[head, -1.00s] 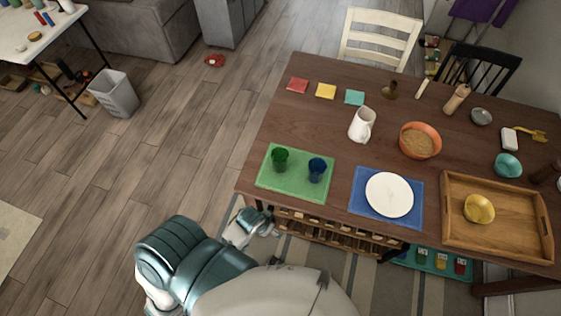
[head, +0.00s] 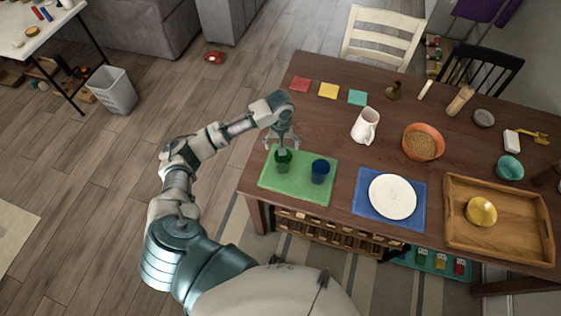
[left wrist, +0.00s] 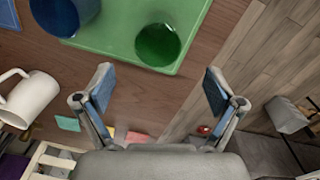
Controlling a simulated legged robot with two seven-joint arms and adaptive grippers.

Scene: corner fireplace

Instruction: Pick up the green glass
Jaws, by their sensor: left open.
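The green glass (head: 283,160) stands upright on the green placemat (head: 304,192), left of the blue glass (head: 320,171). My left gripper (head: 282,145) is open above the green glass in the head view and partly covers it. In the left wrist view the green glass (left wrist: 158,45) lies beyond the fingertips, between their lines, and my left gripper (left wrist: 160,82) is empty. The blue glass (left wrist: 62,14) is at the upper left there, cut by the frame edge. My right gripper is not in view.
A white pitcher (head: 365,126) stands behind the glasses. A white plate (head: 392,196) lies on a blue placemat (head: 361,205) to the right. Further right are an orange bowl (head: 423,142) and a wooden tray (head: 500,243). The table's left edge runs close beside the green placemat.

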